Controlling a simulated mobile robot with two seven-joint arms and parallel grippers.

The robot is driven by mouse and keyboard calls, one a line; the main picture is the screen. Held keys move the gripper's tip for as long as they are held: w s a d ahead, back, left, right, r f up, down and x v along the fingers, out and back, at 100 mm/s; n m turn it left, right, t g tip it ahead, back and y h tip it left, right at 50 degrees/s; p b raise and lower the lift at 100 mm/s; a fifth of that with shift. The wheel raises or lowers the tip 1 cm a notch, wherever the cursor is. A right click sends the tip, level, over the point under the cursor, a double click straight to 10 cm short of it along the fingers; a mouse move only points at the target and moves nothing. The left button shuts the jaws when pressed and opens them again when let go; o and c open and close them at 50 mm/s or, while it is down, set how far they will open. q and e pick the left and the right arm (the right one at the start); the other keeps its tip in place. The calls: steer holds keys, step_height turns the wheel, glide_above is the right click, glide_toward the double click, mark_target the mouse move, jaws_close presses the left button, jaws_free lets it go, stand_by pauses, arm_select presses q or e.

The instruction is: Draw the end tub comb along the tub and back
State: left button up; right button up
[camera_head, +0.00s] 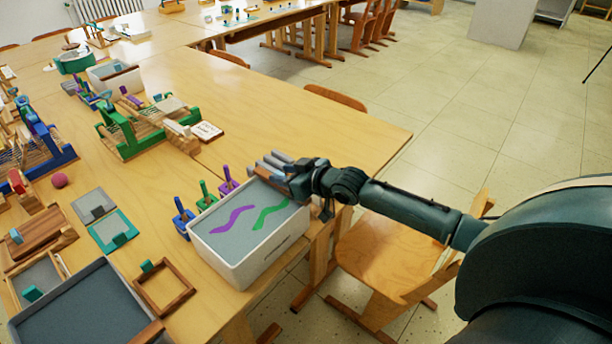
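The white tub (252,272) stands at the table's near right edge. It holds a grey-blue bath with a purple swirl (234,219) and a green swirl (270,213) on its surface. My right gripper (287,177) comes in from the right and is at the tub's far right corner. A brown wooden bar (268,179) with grey parts beside it, seemingly the end tub comb, lies at the tub's far end, right at the gripper. The gripper's fingers are dark and small here, so their grip on the bar cannot be made out. My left gripper is not in view.
Blue (183,222), green (207,197) and purple (228,182) pots with upright tools stand along the tub's left side. A wooden frame (165,288) and a large grey tray (78,306) lie left. A chair (385,254) stands close on the right.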

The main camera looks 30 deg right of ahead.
steer(key=v, duration=1.1)
steer(key=shift+s+r, duration=0.25)
steer(key=shift+d, duration=0.15)
step_height(320, 180, down, 5)
steer(key=t+y, duration=0.2)
steer(key=t, duration=0.2)
steer(key=x, duration=1.2)
steer(key=shift+f, duration=0.15)
steer(key=shift+c, duration=0.3)
jaws_close()
